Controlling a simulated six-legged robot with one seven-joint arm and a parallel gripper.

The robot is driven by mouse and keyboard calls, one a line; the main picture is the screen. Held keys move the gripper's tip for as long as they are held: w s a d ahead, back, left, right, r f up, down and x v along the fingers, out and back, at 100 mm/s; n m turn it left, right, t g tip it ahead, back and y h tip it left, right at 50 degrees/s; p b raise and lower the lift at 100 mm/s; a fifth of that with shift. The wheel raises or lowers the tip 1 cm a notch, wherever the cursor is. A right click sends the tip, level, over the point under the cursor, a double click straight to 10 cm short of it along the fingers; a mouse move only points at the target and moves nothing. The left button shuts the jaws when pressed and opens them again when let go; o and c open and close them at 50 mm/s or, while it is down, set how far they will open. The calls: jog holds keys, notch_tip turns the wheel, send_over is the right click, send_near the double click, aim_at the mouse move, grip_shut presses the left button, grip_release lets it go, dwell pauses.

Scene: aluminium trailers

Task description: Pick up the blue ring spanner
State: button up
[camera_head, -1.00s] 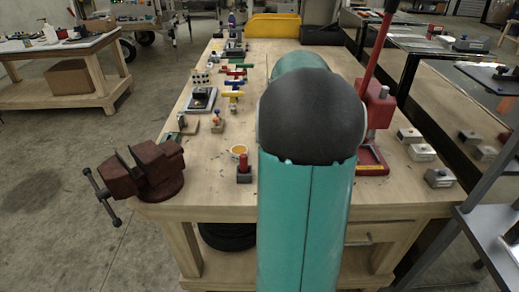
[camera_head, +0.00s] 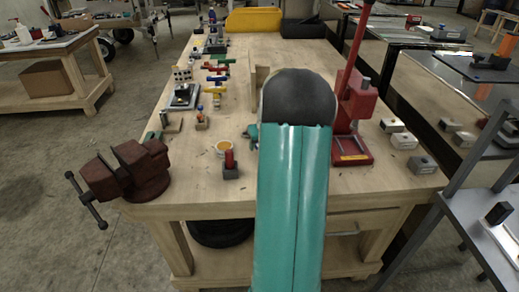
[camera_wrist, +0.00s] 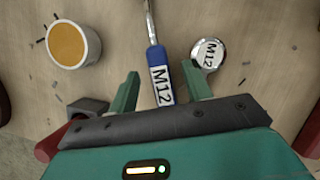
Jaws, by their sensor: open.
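The blue ring spanner (camera_wrist: 157,60) lies on the wooden bench in the wrist view. Its blue handle carries a white M12 label, and its metal shank runs up out of the top edge. My gripper (camera_wrist: 160,84) is open, with one green finger on each side of the blue handle. The handle's lower end is hidden behind my gripper's body. In the head view my arm hides the spanner.
A silver round piece marked M12 (camera_wrist: 209,52) lies just beyond the right finger. An orange-filled cup (camera_wrist: 73,44) stands to the left. A red-topped block (camera_head: 231,166) is near the cup. A red press (camera_head: 355,120) stands right of my arm, a vise (camera_head: 128,170) at the left corner.

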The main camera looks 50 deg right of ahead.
jog(key=shift+x, duration=1.1)
jog(key=shift+c, duration=0.2)
grip_shut()
jog(key=shift+r, duration=0.2)
